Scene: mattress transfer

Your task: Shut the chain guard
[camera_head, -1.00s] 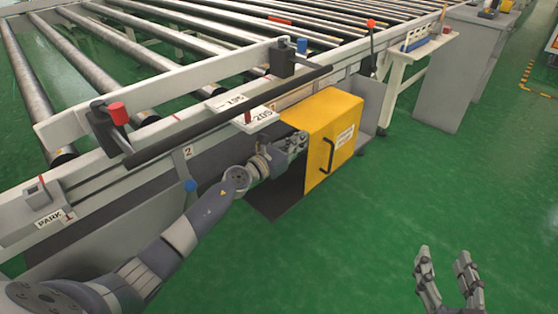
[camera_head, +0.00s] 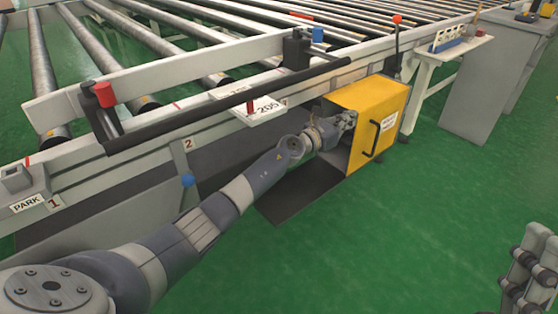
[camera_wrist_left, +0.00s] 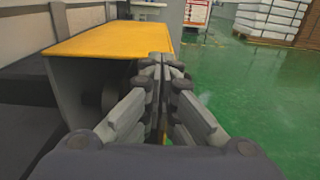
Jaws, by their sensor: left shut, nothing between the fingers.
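The chain guard is a yellow box (camera_head: 362,101) with a black handle on its front, at the side of the roller conveyor. Its left end is open and dark inside. My left gripper (camera_head: 347,120) is shut and empty at that open left end, against or very near its edge; contact cannot be told. In the left wrist view the closed fingers (camera_wrist_left: 163,72) point forward beside the guard's yellow top (camera_wrist_left: 112,40) and grey end. My right gripper (camera_head: 528,272) is cut off at the lower right, over the floor, away from the guard.
A dark plate (camera_head: 300,192) lies on the floor left of the guard. The conveyor frame has a long black bar (camera_head: 230,104) above my left arm. A red-topped lever (camera_head: 397,40) and a white side table (camera_head: 450,47) stand beyond the guard. The green floor in front is clear.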

